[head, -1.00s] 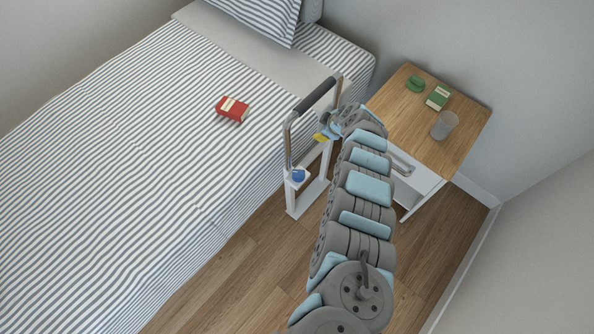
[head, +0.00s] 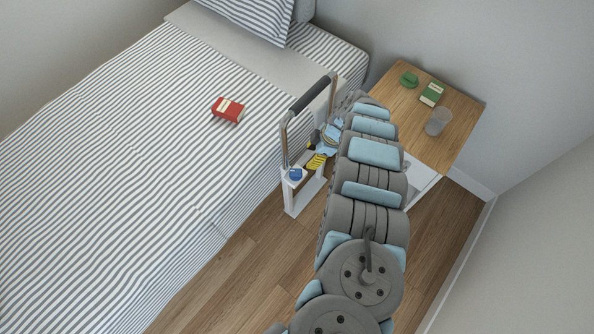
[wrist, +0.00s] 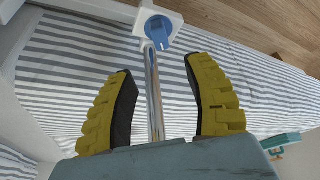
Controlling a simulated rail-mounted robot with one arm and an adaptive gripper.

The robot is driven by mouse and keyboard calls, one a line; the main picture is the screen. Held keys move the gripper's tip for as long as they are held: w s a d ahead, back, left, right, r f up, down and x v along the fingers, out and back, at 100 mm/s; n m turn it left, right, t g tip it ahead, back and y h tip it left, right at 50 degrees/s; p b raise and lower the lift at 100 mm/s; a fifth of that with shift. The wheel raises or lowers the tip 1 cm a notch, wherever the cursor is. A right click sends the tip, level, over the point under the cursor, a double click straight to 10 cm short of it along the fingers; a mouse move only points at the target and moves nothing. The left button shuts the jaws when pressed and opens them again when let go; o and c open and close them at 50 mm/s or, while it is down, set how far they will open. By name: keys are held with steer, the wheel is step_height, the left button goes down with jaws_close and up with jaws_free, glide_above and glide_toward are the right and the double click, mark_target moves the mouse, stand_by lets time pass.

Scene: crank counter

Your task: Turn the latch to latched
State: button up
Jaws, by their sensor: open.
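The latch is a blue knob (head: 296,174) on a white block at the near post of the bed rail (head: 285,140). In the wrist view the blue latch (wrist: 159,32) is at top centre, with a raised grip bar across its face. My gripper (wrist: 159,68) is open, its two yellow ridged fingers spread on either side of the rail's metal post (wrist: 153,95). The latch lies beyond the fingertips, apart from them. In the head view my gripper (head: 316,161) is just right of the latch, partly hidden by my arm.
At right a wooden nightstand (head: 420,125) holds a green book (head: 432,94), a green object (head: 409,79) and a grey cup (head: 438,121). Wood floor is open in front.

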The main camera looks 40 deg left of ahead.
mark_target(297, 171)
steer(key=b+x, duration=0.3)
steer(key=x, duration=0.9)
steer(key=shift+f, duration=0.4)
steer(key=shift+a, duration=0.1)
jaws_close()
